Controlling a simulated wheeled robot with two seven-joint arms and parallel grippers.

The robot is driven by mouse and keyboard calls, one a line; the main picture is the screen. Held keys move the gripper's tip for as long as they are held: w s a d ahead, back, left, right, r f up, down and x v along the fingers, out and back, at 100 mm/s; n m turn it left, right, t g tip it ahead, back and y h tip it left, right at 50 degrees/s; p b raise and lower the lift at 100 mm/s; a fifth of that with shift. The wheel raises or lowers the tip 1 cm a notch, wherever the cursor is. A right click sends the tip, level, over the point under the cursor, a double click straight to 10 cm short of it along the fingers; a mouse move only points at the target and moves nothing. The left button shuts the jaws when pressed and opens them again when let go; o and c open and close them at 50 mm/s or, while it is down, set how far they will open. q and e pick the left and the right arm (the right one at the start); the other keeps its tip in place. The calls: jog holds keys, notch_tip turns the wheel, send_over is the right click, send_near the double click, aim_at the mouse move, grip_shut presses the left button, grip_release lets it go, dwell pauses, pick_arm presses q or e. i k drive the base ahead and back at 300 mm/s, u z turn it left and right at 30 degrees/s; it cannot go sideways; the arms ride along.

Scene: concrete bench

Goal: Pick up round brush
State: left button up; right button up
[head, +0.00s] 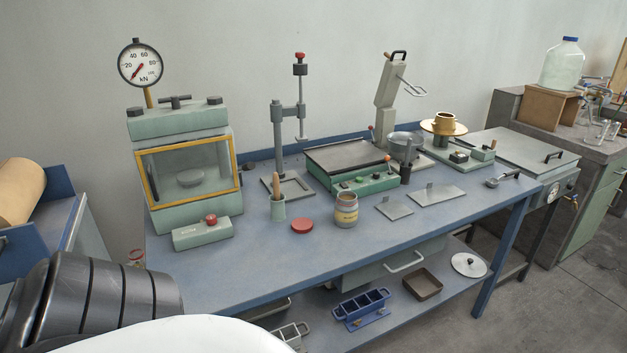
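A wooden handle (276,184) stands upright out of a small green cup (278,208) on the blue bench, left of centre. It may be the round brush, but its lower end is hidden inside the cup, so I cannot tell. Neither of my grippers shows in the head view. Black ribbed and white parts, apparently mine, fill the lower left corner, in front of the bench.
A red lid (302,225) and a labelled jar (346,210) stand to the right of the cup. A stand (290,185) rises behind it, and a green press (185,170) is to the left. The bench (265,265) is clear in front.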

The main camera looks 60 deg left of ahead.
aim_at(276, 179)
jog(key=u, duration=0.65)
jog(key=i, duration=1)
jog(key=u, duration=1.1)
